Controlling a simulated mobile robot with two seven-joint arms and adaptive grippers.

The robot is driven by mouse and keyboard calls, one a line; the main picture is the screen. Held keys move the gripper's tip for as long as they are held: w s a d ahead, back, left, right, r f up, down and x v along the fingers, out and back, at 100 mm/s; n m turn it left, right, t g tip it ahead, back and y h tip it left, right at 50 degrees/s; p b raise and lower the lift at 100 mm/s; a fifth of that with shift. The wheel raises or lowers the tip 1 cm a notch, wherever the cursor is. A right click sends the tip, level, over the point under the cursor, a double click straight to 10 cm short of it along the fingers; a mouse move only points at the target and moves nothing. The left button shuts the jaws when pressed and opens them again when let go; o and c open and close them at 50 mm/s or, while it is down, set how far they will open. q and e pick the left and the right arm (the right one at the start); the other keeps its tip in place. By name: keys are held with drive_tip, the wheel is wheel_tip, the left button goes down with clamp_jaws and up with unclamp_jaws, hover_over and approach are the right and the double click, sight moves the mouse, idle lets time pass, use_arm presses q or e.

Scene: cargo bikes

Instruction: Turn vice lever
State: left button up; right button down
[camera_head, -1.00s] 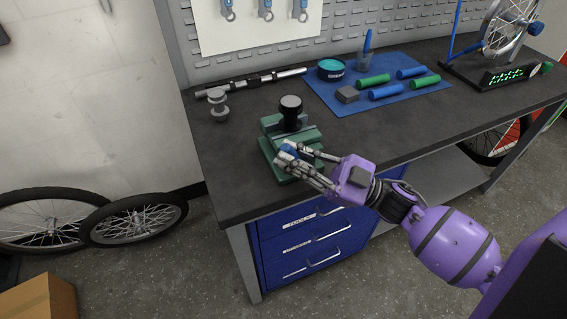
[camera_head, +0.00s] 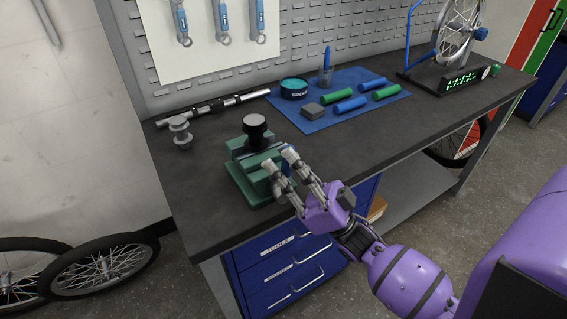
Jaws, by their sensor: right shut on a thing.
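The green vice (camera_head: 250,188) stands near the front left edge of the workbench, with a black cylindrical part (camera_head: 255,128) upright on top of it. A small blue piece, seemingly the vice lever (camera_head: 287,169), shows between the fingers at the vice's front and is mostly hidden by them. My right gripper (camera_head: 279,160) reaches in from the lower right, its fingers pointing up and slightly left, and is shut on the lever. My left gripper is not in view.
The bench (camera_head: 190,205) holds a grey spool-like part (camera_head: 180,133), a long black and silver bar (camera_head: 215,106) and a blue mat (camera_head: 310,122) with green and blue grips. A wheel stand (camera_head: 455,85) is at the back right. Two wheels lean at lower left.

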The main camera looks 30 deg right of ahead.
drive_tip(key=shift+d+m, duration=0.1)
drive_tip(key=shift+m, duration=0.2)
drive_tip(key=c, duration=1.8)
unclamp_jaws()
drive_tip(key=shift+o, duration=0.7)
drive_tip(key=shift+s+d+f, duration=0.1)
drive_tip(key=shift+f, duration=0.15)
drive_tip(key=v, duration=1.1)
drive_tip(key=shift+s+f, duration=0.15)
drive_tip(key=shift+f, duration=0.05)
